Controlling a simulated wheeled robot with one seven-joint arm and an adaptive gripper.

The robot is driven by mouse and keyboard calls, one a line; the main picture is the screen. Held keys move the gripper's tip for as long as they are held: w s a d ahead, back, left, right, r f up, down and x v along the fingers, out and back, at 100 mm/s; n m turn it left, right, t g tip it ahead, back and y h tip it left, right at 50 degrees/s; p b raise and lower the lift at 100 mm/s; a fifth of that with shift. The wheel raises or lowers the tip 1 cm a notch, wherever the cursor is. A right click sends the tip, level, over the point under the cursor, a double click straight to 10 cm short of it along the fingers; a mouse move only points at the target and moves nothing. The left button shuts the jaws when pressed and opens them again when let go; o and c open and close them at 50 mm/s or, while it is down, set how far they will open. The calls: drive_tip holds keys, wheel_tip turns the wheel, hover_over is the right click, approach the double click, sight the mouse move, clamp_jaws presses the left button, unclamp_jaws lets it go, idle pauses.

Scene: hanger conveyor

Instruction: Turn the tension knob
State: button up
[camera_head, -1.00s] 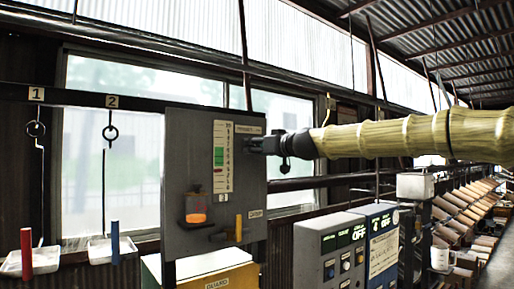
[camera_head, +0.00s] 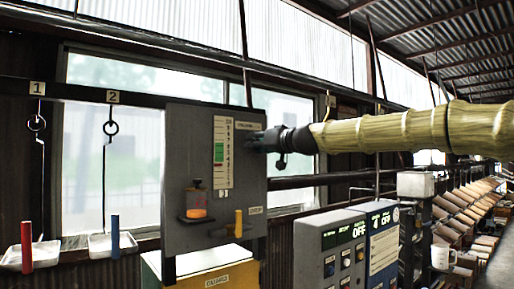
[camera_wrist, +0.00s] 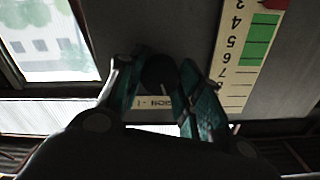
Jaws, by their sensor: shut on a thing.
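A dark round tension knob (camera_wrist: 158,73) is on the grey panel (camera_head: 190,130), and it sits between my fingertips in the wrist view. My gripper (camera_wrist: 157,80) is shut on the knob, with one teal-and-grey finger on each side. In the head view my gripper (camera_head: 258,141) reaches the panel's upper right from the right and hides the knob. A small label above the knob is partly readable. The panel's vertical scale (camera_head: 220,150) has numbers and a green band. It also shows in the wrist view (camera_wrist: 250,55), where a red pointer is partly cut off at the top.
An amber-filled cup (camera_head: 196,205) and a yellow lever (camera_head: 238,223) stick out low on the panel. Control boxes (camera_head: 328,245) stand at the lower right. Numbered hooks with white trays (camera_head: 112,246) hang at the left. A dark rail runs behind the panel.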

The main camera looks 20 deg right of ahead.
drive_tip(key=m+b, duration=0.1)
drive_tip(key=m, duration=0.5)
drive_tip(key=shift+d, duration=0.1)
idle(0.5)
drive_tip(key=o, duration=1)
drive_tip(key=shift+b+v, duration=0.3)
drive_tip(key=shift+v, duration=3.5)
